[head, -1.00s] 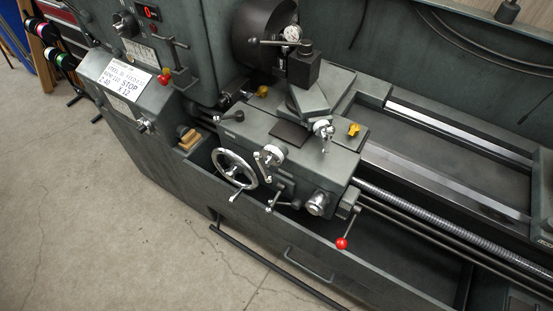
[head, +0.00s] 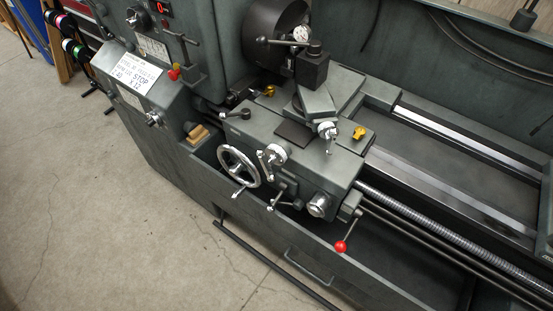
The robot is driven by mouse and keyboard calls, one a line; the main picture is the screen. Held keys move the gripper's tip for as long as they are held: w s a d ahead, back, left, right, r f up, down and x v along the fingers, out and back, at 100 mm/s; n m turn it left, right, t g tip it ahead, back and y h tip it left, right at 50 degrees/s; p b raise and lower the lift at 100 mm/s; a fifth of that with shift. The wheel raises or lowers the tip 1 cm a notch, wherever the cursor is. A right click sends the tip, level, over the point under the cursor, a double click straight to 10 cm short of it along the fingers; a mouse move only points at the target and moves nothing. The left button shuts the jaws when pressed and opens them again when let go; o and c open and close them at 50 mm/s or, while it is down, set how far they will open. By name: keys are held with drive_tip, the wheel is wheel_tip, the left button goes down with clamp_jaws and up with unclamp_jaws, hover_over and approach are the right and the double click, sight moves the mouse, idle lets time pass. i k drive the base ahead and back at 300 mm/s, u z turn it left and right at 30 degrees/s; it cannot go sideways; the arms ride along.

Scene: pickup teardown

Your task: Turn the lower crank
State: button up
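A grey metal lathe fills the view, with several cranks on its carriage. A large spoked handwheel (head: 239,167) with a small handle is on the carriage's front face. Right beside it is a smaller silver crank (head: 273,156). A higher crank (head: 327,133) sits on the slide below the tool post (head: 312,68). A lever (head: 281,198) is low on the carriage front, and a silver knob (head: 318,206) is right of it. I cannot tell for certain which one is the lower crank. My gripper is not in view.
A red-ball lever (head: 341,246) juts out at the carriage's lower right. Long rods and a lead screw (head: 420,222) run right. The chip tray and a foot bar (head: 270,262) stick out at the front. The concrete floor (head: 110,220) at the left is clear.

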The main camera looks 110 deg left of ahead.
sight(275, 154)
drive_tip(key=z, duration=0.1)
drive_tip(key=i, duration=0.9)
drive_tip(key=u, duration=3.3)
